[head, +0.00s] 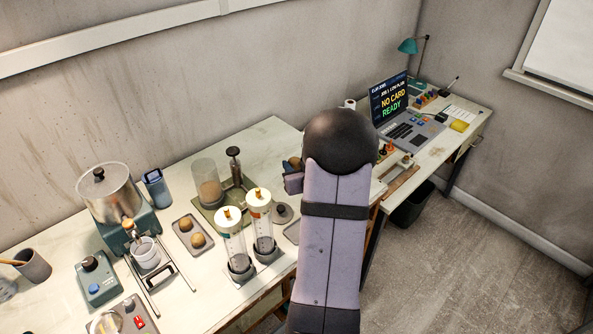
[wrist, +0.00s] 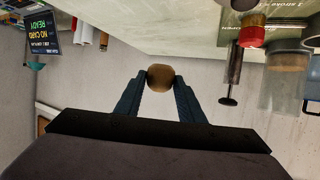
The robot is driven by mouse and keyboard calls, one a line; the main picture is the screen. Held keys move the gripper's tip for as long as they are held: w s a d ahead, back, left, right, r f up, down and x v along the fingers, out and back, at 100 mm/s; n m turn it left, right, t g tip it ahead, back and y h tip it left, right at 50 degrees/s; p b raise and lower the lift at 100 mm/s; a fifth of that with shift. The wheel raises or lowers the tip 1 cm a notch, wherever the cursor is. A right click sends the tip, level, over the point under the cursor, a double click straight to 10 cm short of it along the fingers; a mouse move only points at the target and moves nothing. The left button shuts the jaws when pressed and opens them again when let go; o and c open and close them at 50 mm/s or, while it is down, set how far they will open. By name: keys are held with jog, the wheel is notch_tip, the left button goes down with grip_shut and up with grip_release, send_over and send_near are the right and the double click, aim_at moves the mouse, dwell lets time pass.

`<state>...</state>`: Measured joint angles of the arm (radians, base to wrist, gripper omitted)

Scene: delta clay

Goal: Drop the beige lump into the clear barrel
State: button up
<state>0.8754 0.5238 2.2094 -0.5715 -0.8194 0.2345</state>
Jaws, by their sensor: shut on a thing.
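My gripper (wrist: 160,82) is shut on a round beige lump (wrist: 159,77), held between the tips of its two blue fingers. In the head view the gripper (head: 293,180) is largely hidden behind my arm, and a brownish bit of the lump seems to show there. A clear barrel (head: 205,168) with beige matter low inside stands on a green-grey base, left of my gripper; a clear cylinder (wrist: 285,72) at the right of the wrist view looks like the same one. The lump is apart from it, held clear of the bench.
A dark plunger stand (head: 234,165) rises beside the barrel. Two capped clear cylinders (head: 231,246) (head: 263,229) stand in front. A grey tray (head: 180,236) holds two beige lumps. A metal pot (head: 109,193) stands left; a laptop (head: 393,99) sits on the right desk.

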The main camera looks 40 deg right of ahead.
jog(key=shift+r, duration=0.1)
jog(key=w+a+r+n+y+p, duration=0.4)
jog(key=w+a+r, duration=0.3)
jog(key=a, duration=0.2)
jog(key=w+a+r+n+y+p, duration=0.5)
jog(key=w+a+r+y+p, duration=0.1)
jog(key=a, duration=0.4)
notch_tip(320, 180, up, 2)
jog(key=shift+w+r+p, duration=0.25)
jog(key=shift+w+p, duration=0.15)
jog(key=shift+p, duration=0.3)
jog(key=shift+d+f, duration=0.1)
jog(key=shift+f, duration=0.05)
notch_tip(320, 180, down, 6)
jog(key=b, duration=0.7)
